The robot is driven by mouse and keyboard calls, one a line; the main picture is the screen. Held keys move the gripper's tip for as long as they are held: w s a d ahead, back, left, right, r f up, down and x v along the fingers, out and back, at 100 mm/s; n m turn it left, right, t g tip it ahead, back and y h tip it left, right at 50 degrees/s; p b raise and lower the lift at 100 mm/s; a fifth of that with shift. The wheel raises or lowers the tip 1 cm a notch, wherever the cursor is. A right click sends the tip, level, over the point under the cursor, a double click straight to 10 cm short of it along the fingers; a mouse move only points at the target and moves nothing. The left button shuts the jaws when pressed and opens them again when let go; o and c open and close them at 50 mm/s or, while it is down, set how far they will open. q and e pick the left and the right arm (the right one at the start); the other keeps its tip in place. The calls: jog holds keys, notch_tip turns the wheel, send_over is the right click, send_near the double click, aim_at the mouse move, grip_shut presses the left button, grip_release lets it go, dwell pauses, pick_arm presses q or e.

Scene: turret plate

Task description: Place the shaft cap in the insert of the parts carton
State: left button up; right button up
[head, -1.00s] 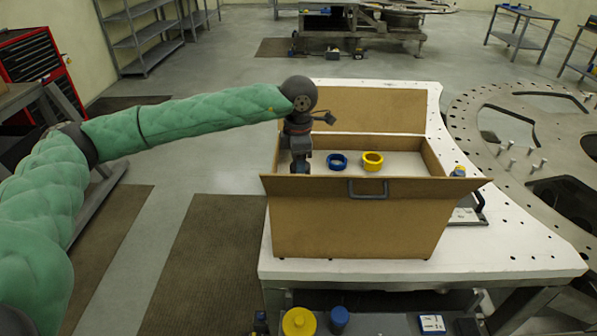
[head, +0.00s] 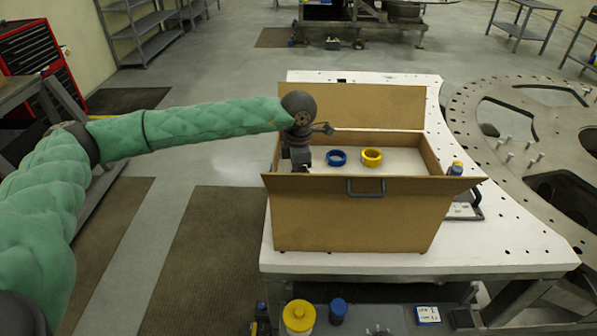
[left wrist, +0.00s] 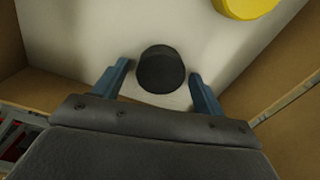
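The parts carton (head: 350,215) stands open on the white table, its white insert (head: 399,158) showing inside. My left gripper (head: 300,163) reaches down inside the carton's left end; its fingertips are hidden behind the front wall in the head view. In the left wrist view my left gripper (left wrist: 160,88) is open. A dark round piece, apparently the shaft cap (left wrist: 160,70), sits on or in the pale insert between the fingertips, with gaps on both sides. How deep it sits I cannot tell. My right gripper is not in view.
A blue ring (head: 337,158) and a yellow ring (head: 371,157) are in the insert to the right of my gripper. The carton's flaps are folded outward. The big turret plate (head: 520,110) lies at right.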

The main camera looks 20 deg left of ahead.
pick_arm(q)
jog(key=shift+r, duration=0.1)
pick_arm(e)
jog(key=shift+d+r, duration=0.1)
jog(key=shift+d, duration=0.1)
pick_arm(q)
jog(key=shift+r+p, duration=0.15)
jog(key=shift+p, duration=0.2)
notch_tip(320, 180, up, 4)
jog(key=b, duration=0.4)
jog(key=shift+w, duration=0.1)
notch_tip(320, 180, up, 8)
jog(key=b, duration=0.4)
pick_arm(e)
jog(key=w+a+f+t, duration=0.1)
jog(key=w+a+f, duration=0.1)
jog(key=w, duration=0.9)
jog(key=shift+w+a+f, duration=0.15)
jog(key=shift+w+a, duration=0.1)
